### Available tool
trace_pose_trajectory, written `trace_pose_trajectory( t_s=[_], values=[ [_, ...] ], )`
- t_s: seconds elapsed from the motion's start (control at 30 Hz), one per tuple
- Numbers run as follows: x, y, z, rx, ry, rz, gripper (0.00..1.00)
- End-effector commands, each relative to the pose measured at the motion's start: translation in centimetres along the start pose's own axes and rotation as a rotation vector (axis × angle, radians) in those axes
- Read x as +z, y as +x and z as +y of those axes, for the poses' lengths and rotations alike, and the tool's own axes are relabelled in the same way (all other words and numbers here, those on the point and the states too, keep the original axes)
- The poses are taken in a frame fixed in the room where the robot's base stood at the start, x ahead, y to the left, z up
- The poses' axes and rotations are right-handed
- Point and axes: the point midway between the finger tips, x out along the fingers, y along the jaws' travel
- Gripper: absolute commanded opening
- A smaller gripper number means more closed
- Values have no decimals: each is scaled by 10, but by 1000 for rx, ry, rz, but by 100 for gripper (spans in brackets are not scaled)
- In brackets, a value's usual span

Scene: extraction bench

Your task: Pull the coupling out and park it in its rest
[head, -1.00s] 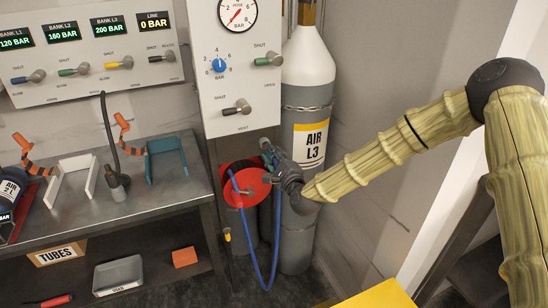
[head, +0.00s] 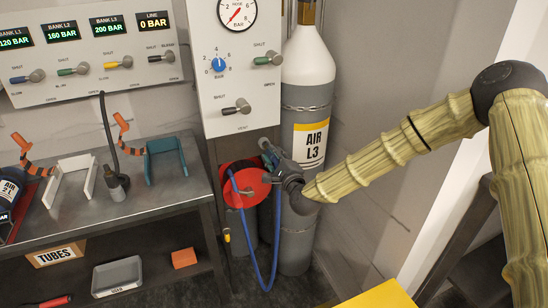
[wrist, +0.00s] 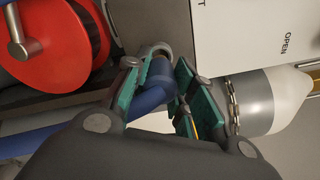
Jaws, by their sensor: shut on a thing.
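The coupling (wrist: 158,82) is a blue bent piece on the blue hose, between the teal finger pads in the wrist view. Its upper end meets a grey metal collar (wrist: 160,52) by the panel's lower edge; I cannot tell whether it is still seated there. My gripper (wrist: 170,85) is shut on the coupling. In the head view my gripper (head: 268,152) is just under the white panel, in front of the grey cylinder, and the coupling is hidden by the fingers. The blue hose (head: 270,262) hangs in a loop from the red reel (head: 233,190). I cannot make out the rest for certain.
The white panel (head: 236,80) with gauge and levers is right above my gripper. The AIR L3 cylinder (head: 309,115) stands close behind, with a chain around it. The bench (head: 150,212) at left carries white and teal cradles. A yellow surface (head: 380,297) lies at the front.

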Motion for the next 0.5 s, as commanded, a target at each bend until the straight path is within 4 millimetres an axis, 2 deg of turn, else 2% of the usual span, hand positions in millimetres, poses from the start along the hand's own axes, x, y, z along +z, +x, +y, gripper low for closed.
trace_pose_trajectory(
  t_s=[0.5],
  values=[
    [0, 4, 0, 0, 0, -1, 0]
  ],
)
